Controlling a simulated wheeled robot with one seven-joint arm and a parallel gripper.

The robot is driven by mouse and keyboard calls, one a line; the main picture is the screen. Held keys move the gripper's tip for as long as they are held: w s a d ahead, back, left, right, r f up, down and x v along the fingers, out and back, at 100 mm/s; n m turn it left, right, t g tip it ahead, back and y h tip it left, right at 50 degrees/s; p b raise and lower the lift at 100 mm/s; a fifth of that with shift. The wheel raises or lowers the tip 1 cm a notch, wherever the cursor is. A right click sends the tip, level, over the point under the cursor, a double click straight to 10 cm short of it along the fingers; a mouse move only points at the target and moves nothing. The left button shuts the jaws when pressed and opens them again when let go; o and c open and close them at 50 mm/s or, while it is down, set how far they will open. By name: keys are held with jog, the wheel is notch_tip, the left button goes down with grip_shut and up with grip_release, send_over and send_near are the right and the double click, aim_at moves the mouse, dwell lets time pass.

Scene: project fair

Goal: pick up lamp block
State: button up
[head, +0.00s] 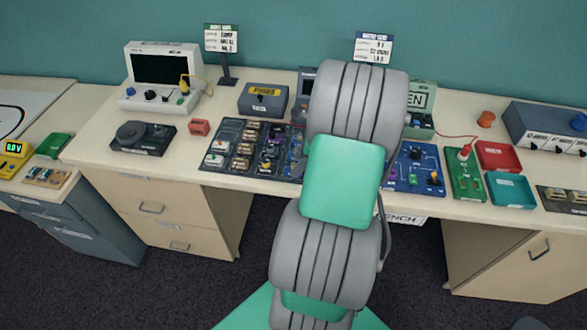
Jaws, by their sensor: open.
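I cannot make out for sure which piece is the lamp block. Several small component blocks sit in a dark compartmented tray (232,128) on the bench, left of my arm. A blue board (402,183) with small parts on it lies just right of my arm. My own grey and green arm reaches over the middle of the bench and covers what is between the tray and the board. My gripper is hidden behind the arm.
A white oscilloscope (160,62), a black turntable-like device (143,137) and a red block (200,127) stand on the left. A green board (465,177), a red tray (499,156), a teal tray (511,190) and a grey-blue power unit (548,128) crowd the right.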

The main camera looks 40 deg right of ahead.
jog(key=x, duration=0.3)
jog(key=shift+r, duration=0.1)
grip_shut()
dwell(0.4)
